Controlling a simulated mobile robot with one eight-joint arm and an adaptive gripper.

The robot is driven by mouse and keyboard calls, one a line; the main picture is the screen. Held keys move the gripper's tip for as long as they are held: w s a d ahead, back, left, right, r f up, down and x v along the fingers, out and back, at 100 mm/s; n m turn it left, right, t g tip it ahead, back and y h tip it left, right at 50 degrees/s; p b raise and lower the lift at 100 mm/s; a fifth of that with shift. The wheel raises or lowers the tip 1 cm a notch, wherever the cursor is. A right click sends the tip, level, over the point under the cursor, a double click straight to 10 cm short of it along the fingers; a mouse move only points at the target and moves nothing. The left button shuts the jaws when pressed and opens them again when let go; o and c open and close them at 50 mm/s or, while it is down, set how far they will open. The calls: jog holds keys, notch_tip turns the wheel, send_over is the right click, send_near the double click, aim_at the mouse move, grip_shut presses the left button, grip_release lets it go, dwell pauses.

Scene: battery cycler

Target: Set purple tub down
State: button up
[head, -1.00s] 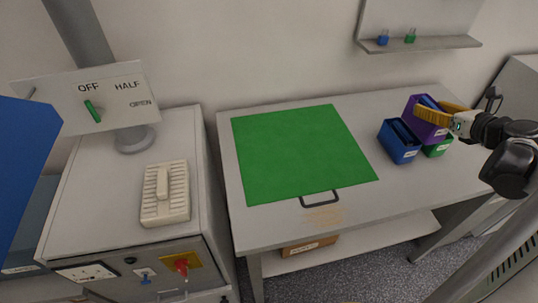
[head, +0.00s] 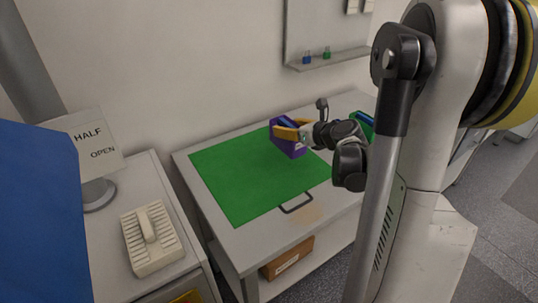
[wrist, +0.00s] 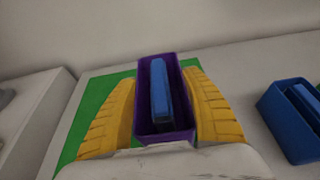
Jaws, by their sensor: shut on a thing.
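The purple tub (head: 290,148) is held in my gripper (head: 284,127), whose yellow fingers close on its two sides. In the wrist view the tub (wrist: 145,98) sits between the fingers (wrist: 160,80) and looks roughly upright, with a blue block (wrist: 161,88) inside. The tub is over the back right part of the green mat (head: 235,180), near its right edge. I cannot tell whether its bottom touches the mat.
A blue tub (wrist: 288,125) stands on the table to the right. A green tub (head: 364,122) is partly hidden by my arm. The mat's left and front are clear. A wall shelf (head: 330,59) is behind.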

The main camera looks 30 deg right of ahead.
jog(key=shift+w+a+f+b, duration=0.2)
jog(key=shift+a+f+b, duration=0.4)
jog(key=shift+a+f, duration=0.4)
jog(key=shift+w+a+f+b, duration=0.2)
jog(key=shift+a+f+b, duration=0.45)
jog(key=shift+f, duration=0.65)
jog(key=shift+w+a+f+b, duration=0.2)
jog(key=shift+a+f+b, duration=0.35)
jog(key=shift+a+f, duration=0.45)
jog(key=shift+d+f, duration=0.15)
jog(key=shift+f, duration=0.1)
jog(key=shift+f, duration=0.15)
jog(key=o, duration=1.4)
jog(key=shift+c, duration=0.2)
jog(key=shift+r, duration=0.2)
